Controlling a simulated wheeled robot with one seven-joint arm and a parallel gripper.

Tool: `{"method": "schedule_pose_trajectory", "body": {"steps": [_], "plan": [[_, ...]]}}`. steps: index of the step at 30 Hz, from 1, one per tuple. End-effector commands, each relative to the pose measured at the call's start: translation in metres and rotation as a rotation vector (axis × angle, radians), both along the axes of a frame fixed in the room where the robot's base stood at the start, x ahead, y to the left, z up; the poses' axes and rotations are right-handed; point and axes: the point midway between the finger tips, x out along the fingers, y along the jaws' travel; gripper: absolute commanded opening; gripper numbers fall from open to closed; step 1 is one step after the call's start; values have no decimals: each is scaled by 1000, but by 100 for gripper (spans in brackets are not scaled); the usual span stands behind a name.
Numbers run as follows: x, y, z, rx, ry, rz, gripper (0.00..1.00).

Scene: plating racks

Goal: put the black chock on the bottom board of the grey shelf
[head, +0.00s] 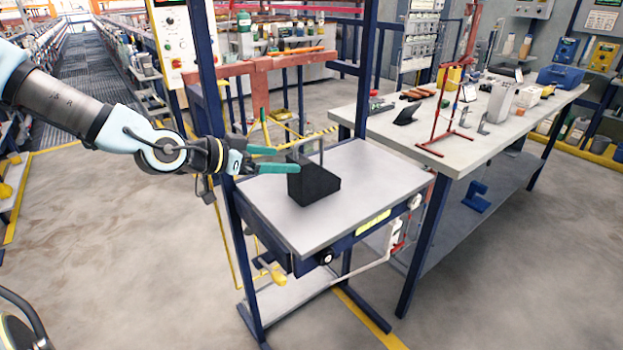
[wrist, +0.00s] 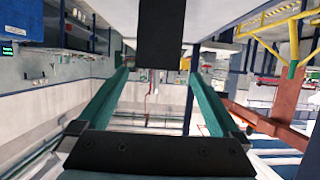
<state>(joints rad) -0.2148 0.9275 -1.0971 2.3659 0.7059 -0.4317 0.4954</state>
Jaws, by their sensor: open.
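The black chock (head: 316,184) is a wedge-like block with a sloping face. It sits on the grey top board (head: 375,178) of a blue-framed stand. A lower pale board (head: 290,298) of this stand shows below, partly hidden by the top. I cannot tell for sure that this stand is the grey shelf. My gripper (head: 287,160) is open, its teal fingers pointing right at the chock's upper left side. In the wrist view the chock (wrist: 163,32) is a dark block at the top, in line with the gap between the fingers (wrist: 159,72). Contact is unclear.
Blue posts (head: 364,62) rise at the stand's back and left, close to my arm. A long workbench (head: 450,142) with a red rack (head: 442,112) and small items stands at the right. The floor in front is clear.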

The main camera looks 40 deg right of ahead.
Motion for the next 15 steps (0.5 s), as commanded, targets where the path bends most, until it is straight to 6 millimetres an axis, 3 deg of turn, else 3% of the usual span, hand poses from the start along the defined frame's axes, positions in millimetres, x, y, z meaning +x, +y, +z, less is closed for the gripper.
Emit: {"method": "schedule_pose_trajectory", "body": {"steps": [6,15], "plan": [[-3,-29,-11,3,2,-3,100],[-5,-48,-18,5,2,-1,100]]}}
